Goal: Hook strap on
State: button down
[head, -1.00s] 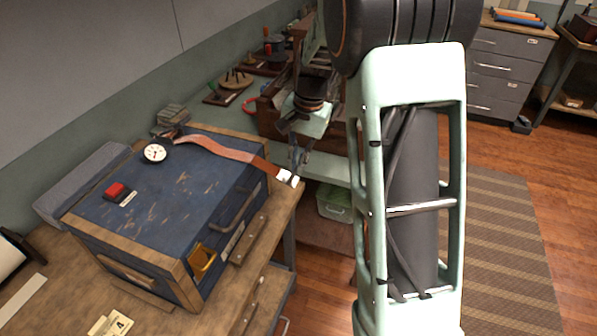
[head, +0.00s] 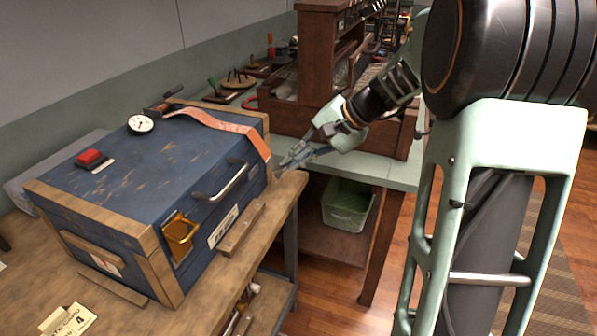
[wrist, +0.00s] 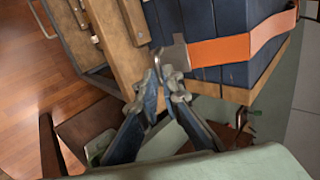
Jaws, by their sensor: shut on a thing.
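An orange strap (head: 225,123) lies across the lid of a blue, wood-edged box (head: 150,170) and bends down over its right end. In the wrist view the strap (wrist: 225,49) runs along the box to a grey metal end piece (wrist: 176,53). My gripper (head: 285,163) is at the box's front right corner, low against its face. In the wrist view my gripper (wrist: 160,78) is shut on the strap's metal end, whose tip is partly hidden by the fingers. A brass bracket (head: 180,237) sits on the box's front, left of the metal handle (head: 220,186).
The box stands on a wooden bench (head: 245,275) with a small wood block along its front. A gauge (head: 141,123) and red button (head: 93,157) are on the lid. A green bin (head: 346,205) sits under the neighbouring table. Open floor lies right of the bench.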

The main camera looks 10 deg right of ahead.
jog(key=a+f+y+b, duration=0.1)
jog(key=b, duration=0.2)
jog(key=w+a+f+t+y+b, duration=0.1)
jog(key=f+b, duration=0.1)
jog(key=b, duration=0.2)
jog(key=w+a+f+t+y+b, duration=0.1)
jog(key=f+b, duration=0.1)
jog(key=b, duration=0.2)
jog(key=shift+w+a+f, duration=0.1)
jog(key=shift+a+f, duration=0.05)
jog(key=shift+a, duration=0.05)
jog(key=shift+w+a+f+b, duration=0.15)
jog(key=shift+a+f+b, duration=0.1)
jog(key=shift+b, duration=0.25)
jog(key=shift+f, duration=0.15)
jog(key=c, duration=2.2)
grip_release()
jog(key=shift+o, duration=0.5)
jog(key=shift+a, duration=0.15)
jog(key=shift+w, duration=0.1)
jog(key=shift+r, duration=0.3)
